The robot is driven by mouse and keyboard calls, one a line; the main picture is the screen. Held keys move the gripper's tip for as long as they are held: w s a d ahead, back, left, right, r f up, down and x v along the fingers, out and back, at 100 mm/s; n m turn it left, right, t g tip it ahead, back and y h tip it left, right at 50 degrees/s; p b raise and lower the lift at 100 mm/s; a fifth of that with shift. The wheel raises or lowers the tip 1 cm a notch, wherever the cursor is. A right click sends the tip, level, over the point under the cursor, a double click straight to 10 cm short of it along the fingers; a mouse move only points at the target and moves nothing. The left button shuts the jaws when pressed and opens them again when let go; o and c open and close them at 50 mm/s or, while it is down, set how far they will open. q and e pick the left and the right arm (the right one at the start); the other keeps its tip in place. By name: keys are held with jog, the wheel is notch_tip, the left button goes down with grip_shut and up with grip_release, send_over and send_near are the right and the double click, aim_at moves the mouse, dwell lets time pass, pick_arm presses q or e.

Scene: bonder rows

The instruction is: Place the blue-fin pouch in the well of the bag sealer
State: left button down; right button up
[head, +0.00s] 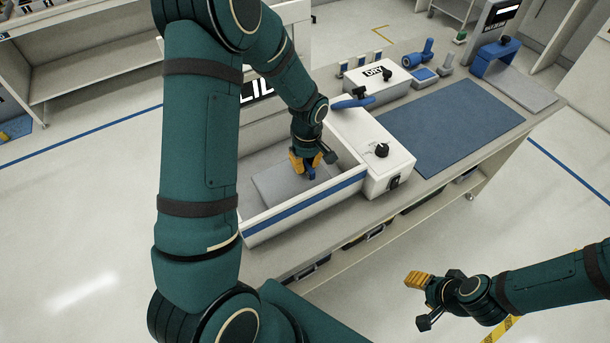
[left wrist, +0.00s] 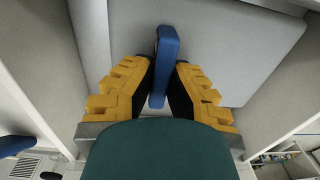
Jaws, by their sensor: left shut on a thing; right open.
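The blue-fin pouch is a flat light-grey slab (head: 275,186) with an upright blue fin (left wrist: 163,60). My left gripper (head: 306,163) is shut on the fin, one finger on each side, inside the walls of the bag sealer. The slab spreads flat below the fingers in the left wrist view (left wrist: 235,50). The bag sealer is a white open box with a blue stripe on its front wall (head: 305,206). I cannot tell whether the pouch touches the well's floor. My right gripper (head: 415,281) is open and empty, out over the floor at the lower right.
A white control box (head: 388,160) with a black knob adjoins the sealer's right side. Beyond it on the bench are a blue mat (head: 450,125), a white box labelled DRY (head: 375,82) and blue fixtures. My left arm hides the sealer's left part. The mat is clear.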

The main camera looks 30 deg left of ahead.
aim_at(305, 175)
pick_arm(q)
jog(key=shift+f, duration=2.8)
jog(key=c, duration=1.4)
grip_release()
jog(key=shift+o, duration=1.3)
jog(key=shift+r, duration=0.1)
jog(key=r, duration=1.2)
jog(key=shift+w+d, duration=0.1)
jog(key=shift+w, duration=0.1)
